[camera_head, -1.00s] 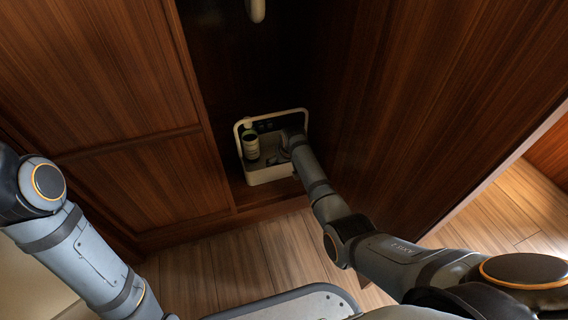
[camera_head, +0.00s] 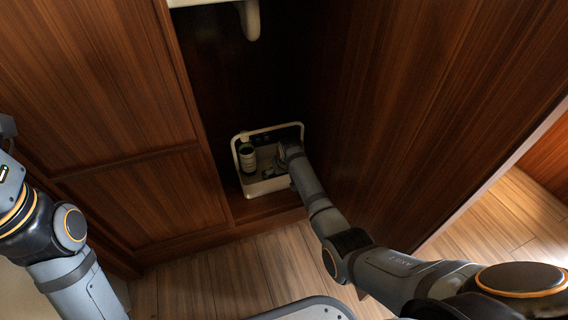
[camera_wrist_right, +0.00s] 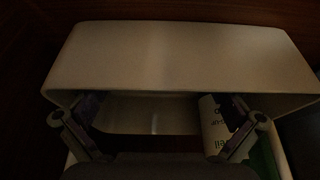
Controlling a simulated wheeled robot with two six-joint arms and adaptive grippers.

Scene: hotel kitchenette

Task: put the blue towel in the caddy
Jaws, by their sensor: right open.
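The caddy (camera_head: 268,187) is a white open box with a raised handle, standing in the dark recess between wood panels. A bottle with a pale label (camera_head: 247,158) stands in its left part. My right gripper (camera_head: 284,155) is at the caddy's right side, partly hidden by its own wrist. In the right wrist view its fingers (camera_wrist_right: 163,108) are spread with nothing seen between them, close to a broad white band (camera_wrist_right: 180,55), likely the handle. The labelled bottle also shows there (camera_wrist_right: 212,125). I cannot make out a blue towel. My left gripper is out of view.
Wood panels (camera_head: 130,120) flank the recess on the left, and a tall wood panel (camera_head: 420,110) stands close on the right beside my right arm. A white fixture (camera_head: 250,20) hangs above the caddy. Wooden floor (camera_head: 220,280) lies in front.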

